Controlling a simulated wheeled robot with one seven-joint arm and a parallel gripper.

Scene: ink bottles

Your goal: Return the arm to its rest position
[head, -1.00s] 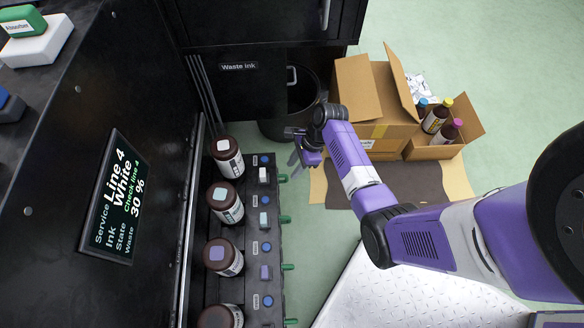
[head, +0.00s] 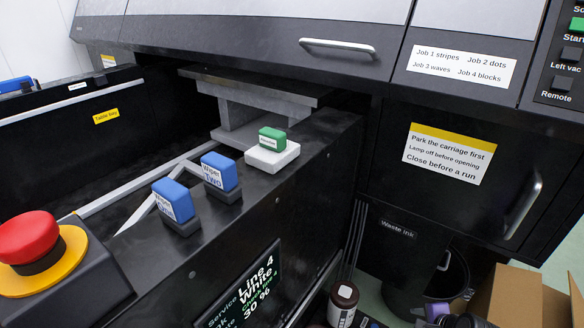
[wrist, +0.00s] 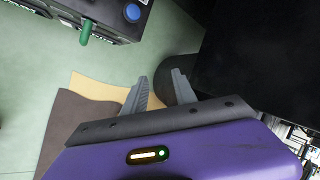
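My gripper (wrist: 160,86) shows in the wrist view with its two grey fingers apart and nothing between them. It is open and empty. Below the fingers are the green floor and a dark mat with a tan edge (wrist: 62,125). In the head view only a small purple and black part of my arm (head: 440,312) shows at the bottom edge, in front of the black waste bin. The rest of the arm is out of that view.
A brown ink bottle (head: 343,300) stands at the bottom of the head view. The waste bin (head: 455,275) and a cardboard box (head: 515,298) are at lower right. The ink rack with a green tap (wrist: 86,32) is at upper left in the wrist view.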

